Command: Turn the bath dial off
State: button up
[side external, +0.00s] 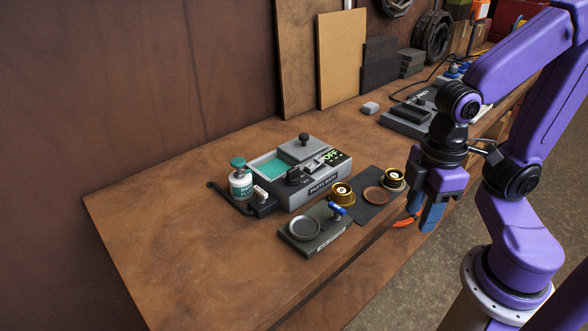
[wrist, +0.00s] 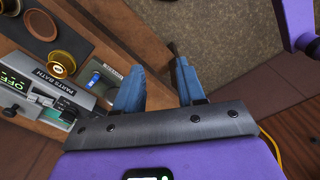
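The parts bath (side external: 318,188) is a grey box with a teal basin, standing on the bench in the side view. Its display (side external: 331,156) reads OFF in green. Dark controls sit along its front top edge, one a black knob (side external: 294,175); I cannot tell which is the dial. In the wrist view the bath (wrist: 45,92) is at the left edge, with black knobs on it. My gripper (side external: 424,214) hangs beyond the bench's front edge, right of the bath and well apart from it. Its blue fingers (wrist: 159,68) are spread, with nothing between them.
A teal-capped bottle (side external: 240,180) stands left of the bath. A dark fixture (side external: 322,240) with a round dish and blue handle is in front. Brass parts (side external: 342,193) and a dark mat (side external: 368,212) lie to the right. The bench's left end (side external: 160,225) is clear.

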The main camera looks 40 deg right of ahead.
jog(key=w+a+r+m, duration=0.3)
jog(key=w+m, duration=0.6)
jog(key=w, duration=0.1)
notch_tip(320, 180, up, 2)
jog(key=m+g+y, duration=0.1)
jog(key=m+y, duration=0.2)
jog(key=m, duration=1.1)
send_over(294, 168)
jog(key=s, duration=0.6)
jog(key=w+d+r+m+t+y, duration=0.1)
jog(key=w+d+m, duration=0.5)
jog(key=d+m, duration=0.1)
jog(key=x, duration=1.7)
jog(key=shift+a+f, duration=0.1)
jog(key=shift+f, duration=0.05)
grip_shut()
